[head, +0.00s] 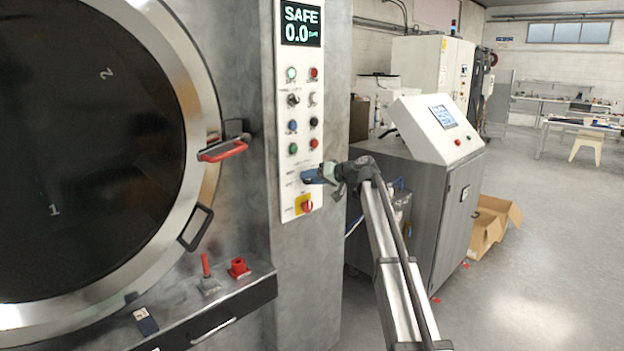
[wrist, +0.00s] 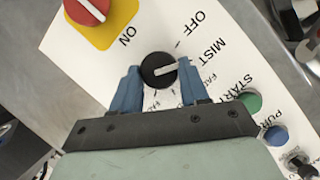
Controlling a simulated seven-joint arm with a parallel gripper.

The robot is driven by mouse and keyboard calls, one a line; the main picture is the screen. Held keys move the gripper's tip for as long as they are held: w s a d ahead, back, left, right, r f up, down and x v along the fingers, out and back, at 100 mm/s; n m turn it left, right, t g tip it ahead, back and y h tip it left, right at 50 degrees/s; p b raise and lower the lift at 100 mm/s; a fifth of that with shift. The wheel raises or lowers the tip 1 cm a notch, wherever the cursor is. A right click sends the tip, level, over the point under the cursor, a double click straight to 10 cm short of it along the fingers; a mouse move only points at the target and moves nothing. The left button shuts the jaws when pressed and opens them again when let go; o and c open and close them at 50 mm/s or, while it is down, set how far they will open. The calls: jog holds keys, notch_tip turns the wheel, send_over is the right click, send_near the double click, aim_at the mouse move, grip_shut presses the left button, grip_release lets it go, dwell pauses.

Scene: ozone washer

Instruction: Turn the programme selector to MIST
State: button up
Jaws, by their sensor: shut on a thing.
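The programme selector (wrist: 152,78) is a round black knob with a white pointer line, on the white control panel. In the wrist view its pointer aims right and slightly up, past the OFF mark and roughly toward the MIST label (wrist: 208,48). My gripper (wrist: 159,68) has one blue finger on each side of the knob and is shut on it. The right finger hides the pointer's end and the tick marks beyond, so exact alignment cannot be told. In the head view my gripper (head: 312,176) is at the lower part of the panel and covers the selector.
A red switch (wrist: 87,8) on a yellow plate sits beside the selector, below it in the head view. A green START button (wrist: 250,101) and a blue button (wrist: 276,135) are close on the other side. The display (head: 301,24) reads SAFE 0.0. A red door handle (head: 223,151) juts out at left.

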dwell(0.4)
jog(key=o, duration=1)
jog(key=v, duration=1.4)
jog(key=shift+w+f, duration=0.1)
jog(key=shift+m, duration=0.3)
